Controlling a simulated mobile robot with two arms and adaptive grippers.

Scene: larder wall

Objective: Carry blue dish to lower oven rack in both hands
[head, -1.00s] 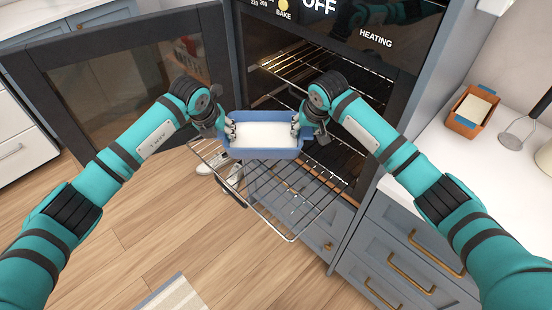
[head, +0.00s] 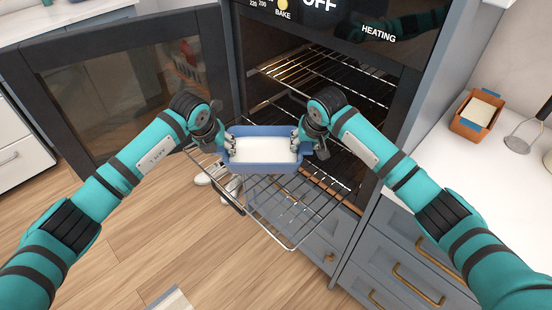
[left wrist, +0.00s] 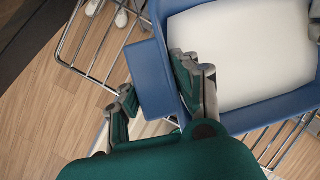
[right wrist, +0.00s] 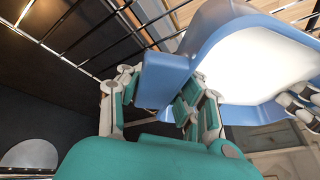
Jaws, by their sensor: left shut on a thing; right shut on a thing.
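The blue dish (head: 264,166), with a flat white filling, is level in front of the open oven. My left gripper (head: 230,142) is shut on its left handle, which shows in the left wrist view (left wrist: 152,78). My right gripper (head: 299,141) is shut on the right handle, which shows in the right wrist view (right wrist: 162,75). The lower oven rack (head: 300,222) is pulled out, and the dish is over it in the head view. I cannot tell whether the dish touches the wires. The dish hides part of the rack.
The oven door (head: 130,85) stands open at the left. An upper rack (head: 325,85) is inside the oven. An orange dish (head: 468,127) stands on the white counter (head: 430,160) at the right. Drawers (head: 400,255) are below the counter.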

